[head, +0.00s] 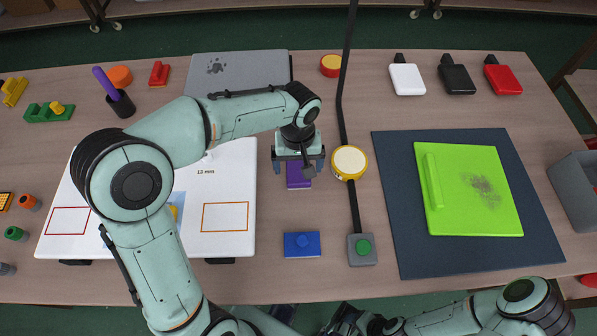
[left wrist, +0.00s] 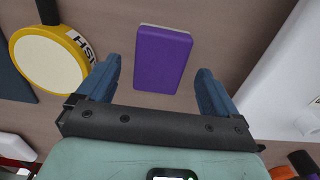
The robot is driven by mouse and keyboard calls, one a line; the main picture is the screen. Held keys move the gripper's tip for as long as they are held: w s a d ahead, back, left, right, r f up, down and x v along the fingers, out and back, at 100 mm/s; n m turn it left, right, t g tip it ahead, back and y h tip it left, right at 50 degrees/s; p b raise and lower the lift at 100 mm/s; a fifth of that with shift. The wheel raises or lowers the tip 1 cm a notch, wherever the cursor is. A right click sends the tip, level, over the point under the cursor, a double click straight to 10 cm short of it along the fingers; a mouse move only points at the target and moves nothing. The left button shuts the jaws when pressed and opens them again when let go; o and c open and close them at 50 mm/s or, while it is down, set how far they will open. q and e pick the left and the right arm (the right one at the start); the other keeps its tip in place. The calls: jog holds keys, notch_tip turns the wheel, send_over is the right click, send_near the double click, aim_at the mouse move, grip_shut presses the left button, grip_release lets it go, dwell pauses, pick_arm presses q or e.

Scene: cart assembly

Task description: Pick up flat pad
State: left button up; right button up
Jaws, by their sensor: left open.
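The flat pad is a purple block (head: 298,176) with a pale underside, lying on the table below my left gripper (head: 299,168). In the left wrist view the purple pad (left wrist: 163,57) lies between and beyond the two blue fingers of my left gripper (left wrist: 159,80). The fingers are wide apart and empty, with a gap on each side of the pad. In the head view the gripper hides the pad's far end. My right arm lies along the bottom right edge; its gripper end (head: 346,318) is dark and partly cut off.
A whiteboard (head: 228,225) lies to the left. A blue brick (head: 302,245) and a grey box with green button (head: 362,250) lie nearer. A dark mat (head: 400,240) is at right.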

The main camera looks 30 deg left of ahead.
aim_at(298, 170)
pick_arm(q)
notch_tip(298, 170, down, 2)
jog(key=shift+f, duration=0.1)
jog(key=c, duration=1.2)
jog(key=shift+o, duration=0.2)
notch_tip(298, 170, up, 10)
jog(key=p, duration=0.1)
jog(key=shift+p, duration=0.4)
jog(key=o, duration=0.5)
jog(key=c, duration=0.4)
